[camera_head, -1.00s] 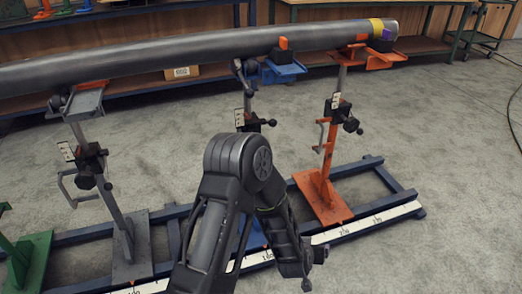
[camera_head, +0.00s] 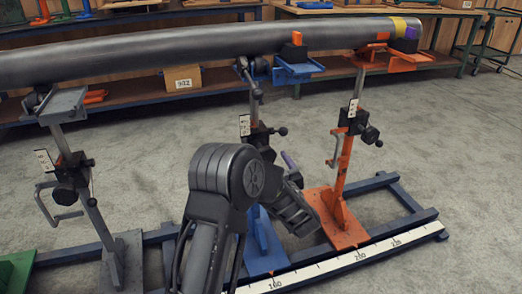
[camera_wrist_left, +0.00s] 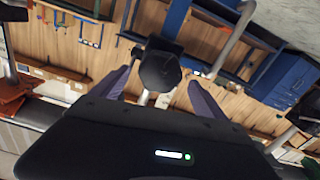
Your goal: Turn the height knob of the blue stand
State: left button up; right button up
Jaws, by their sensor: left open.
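The blue stand (camera_head: 262,240) is second from the right under the grey pipe (camera_head: 200,52), with a blue saddle at the top. Its black clamp block and the dark height knob (camera_head: 282,131) sit halfway up the post. My left gripper (camera_head: 289,161) is open just below the knob, mostly hidden behind my own arm; a purple finger shows. In the left wrist view a black knob (camera_wrist_left: 159,70) appears between the two open fingers (camera_wrist_left: 160,88), near their tips. I cannot tell whether they touch it. My right gripper is not in view.
An orange stand (camera_head: 337,215) is close to the right and a grey stand (camera_head: 122,262) to the left, all on a blue rail frame with a white scale (camera_head: 340,262). The pipe runs overhead. Shelves with a cardboard box (camera_head: 183,79) stand behind; grey floor is clear between.

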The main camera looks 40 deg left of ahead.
pick_arm(q)
jog(key=b+x, duration=0.2)
jog(key=x, duration=0.5)
jog(key=shift+w+a, duration=0.25)
jog(key=shift+a, duration=0.1)
jog(key=shift+f, duration=0.1)
jog(key=shift+c, duration=0.3)
jog(key=c, duration=1.3)
jog(key=shift+f, duration=0.1)
